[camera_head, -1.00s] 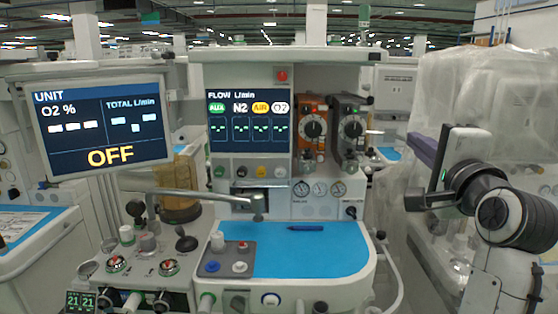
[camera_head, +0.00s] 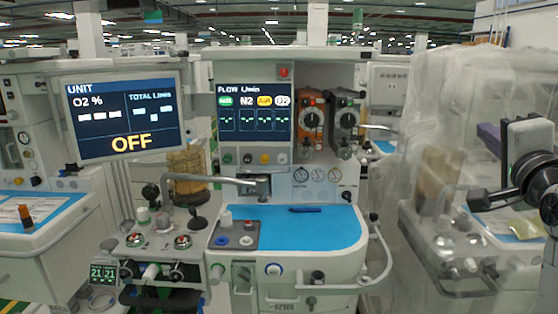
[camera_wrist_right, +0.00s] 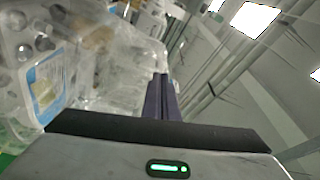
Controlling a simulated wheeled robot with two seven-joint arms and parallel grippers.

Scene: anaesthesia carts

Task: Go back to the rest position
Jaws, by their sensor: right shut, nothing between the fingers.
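My right gripper (camera_head: 486,136) is at the right edge of the head view, in front of a plastic-covered cart. Its purple fingers point left and away from me. In the right wrist view the fingers (camera_wrist_right: 162,98) are together with nothing between them. My left gripper is not in view. The anaesthesia cart (camera_head: 330,238) stands in the middle, with a blue work surface (camera_head: 300,230) and a blue pen-like item (camera_head: 305,209) lying on it. The right gripper is well to the right of this cart and apart from it.
A monitor (camera_head: 122,115) reading OFF stands at left of the cart. A jointed metal arm (camera_head: 215,180) reaches over the cart's left part. The plastic-covered cart (camera_head: 430,150) is close to my right arm. Another cart with a blue top (camera_head: 60,205) is at far left.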

